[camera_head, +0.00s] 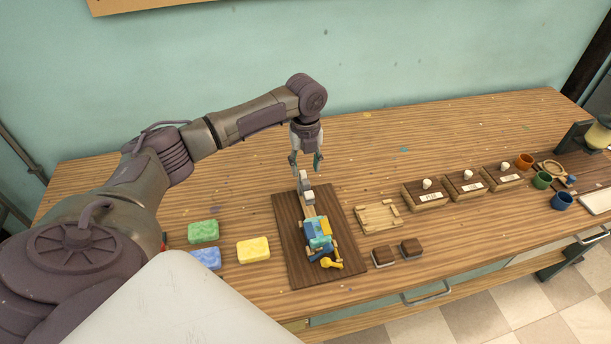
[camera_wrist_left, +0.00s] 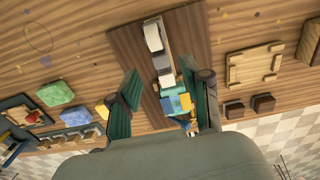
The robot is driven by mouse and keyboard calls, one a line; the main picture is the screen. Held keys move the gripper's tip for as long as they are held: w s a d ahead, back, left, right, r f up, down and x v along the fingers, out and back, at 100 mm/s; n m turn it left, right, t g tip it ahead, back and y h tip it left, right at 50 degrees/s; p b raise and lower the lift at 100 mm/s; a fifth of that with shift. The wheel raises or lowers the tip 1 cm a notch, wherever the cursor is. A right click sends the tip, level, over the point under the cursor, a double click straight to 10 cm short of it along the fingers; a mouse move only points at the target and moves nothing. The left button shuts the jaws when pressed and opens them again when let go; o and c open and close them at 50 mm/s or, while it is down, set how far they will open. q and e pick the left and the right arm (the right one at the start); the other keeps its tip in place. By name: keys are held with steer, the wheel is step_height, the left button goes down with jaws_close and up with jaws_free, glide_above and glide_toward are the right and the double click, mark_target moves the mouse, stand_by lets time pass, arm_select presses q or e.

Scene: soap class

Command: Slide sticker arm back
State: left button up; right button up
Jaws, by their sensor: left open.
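A small device (camera_head: 318,230) with blue, teal and yellow blocks sits on a dark wooden board (camera_head: 286,225) on the workbench. A wooden strip, which looks like the sticker arm (camera_head: 309,211), runs from it toward the back of the board, with pale and grey blocks (camera_head: 306,193) at its far end. My left gripper (camera_head: 306,166) points down, open and empty, above the board's far end. In the left wrist view, the gripper's teal fingers (camera_wrist_left: 165,92) stand apart on either side of the device (camera_wrist_left: 175,104), and the strip's pale block (camera_wrist_left: 153,38) shows beyond. My right gripper is out of view.
Green (camera_head: 203,231), yellow (camera_head: 253,250) and blue (camera_head: 206,258) sponges lie left of the board. A wooden tray (camera_head: 378,229), two brown blocks (camera_head: 383,257) and several labelled boxes (camera_head: 425,201) stand to the right. The bench behind the board is clear.

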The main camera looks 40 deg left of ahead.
mark_target(306, 180)
arm_select(q)
step_height(306, 180, up, 6)
steer(key=shift+r, duration=0.2)
steer(key=shift+f, duration=0.1)
stand_by(0.5)
